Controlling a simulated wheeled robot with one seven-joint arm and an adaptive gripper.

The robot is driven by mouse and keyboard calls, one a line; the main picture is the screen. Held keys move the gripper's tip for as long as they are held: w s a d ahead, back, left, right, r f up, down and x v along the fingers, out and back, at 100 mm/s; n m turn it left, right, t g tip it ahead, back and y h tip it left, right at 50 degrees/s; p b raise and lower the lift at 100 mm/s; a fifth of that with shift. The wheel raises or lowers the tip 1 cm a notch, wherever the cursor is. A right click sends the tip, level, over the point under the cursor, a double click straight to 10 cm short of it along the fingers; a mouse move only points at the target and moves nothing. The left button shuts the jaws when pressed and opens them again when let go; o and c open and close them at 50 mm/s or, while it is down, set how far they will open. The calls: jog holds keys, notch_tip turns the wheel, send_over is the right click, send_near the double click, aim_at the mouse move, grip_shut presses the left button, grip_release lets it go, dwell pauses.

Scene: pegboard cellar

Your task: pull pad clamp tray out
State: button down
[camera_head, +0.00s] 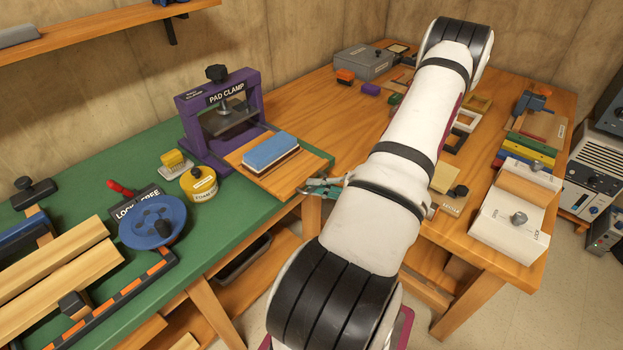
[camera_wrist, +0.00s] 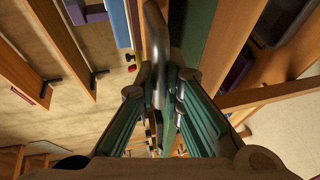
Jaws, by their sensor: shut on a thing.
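The purple pad clamp (camera_head: 222,110) stands on the green bench, with its dark plate raised under the frame. Its wooden tray (camera_head: 309,164) extends out of the front and carries a blue-topped pad block (camera_head: 270,150). My gripper (camera_head: 318,187), with teal fingers, is at the tray's outer edge. In the wrist view, my gripper (camera_wrist: 160,80) is shut on a curved grey metal handle (camera_wrist: 157,40). The handle is not clearly visible in the head view, and my arm covers part of the area to its right.
A yellow round tin (camera_head: 198,184) and a yellow block (camera_head: 175,161) stand left of the clamp. A blue disc fixture (camera_head: 152,221) is farther left. A wooden table (camera_head: 330,118) joins the green bench on the right, with blocks and a white device (camera_head: 511,225).

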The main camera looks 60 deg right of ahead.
dwell(0.3)
jog(key=c, duration=2)
grip_release()
jog(key=shift+o, duration=0.2)
jog(key=shift+s, duration=0.1)
jog(key=v, duration=1.2)
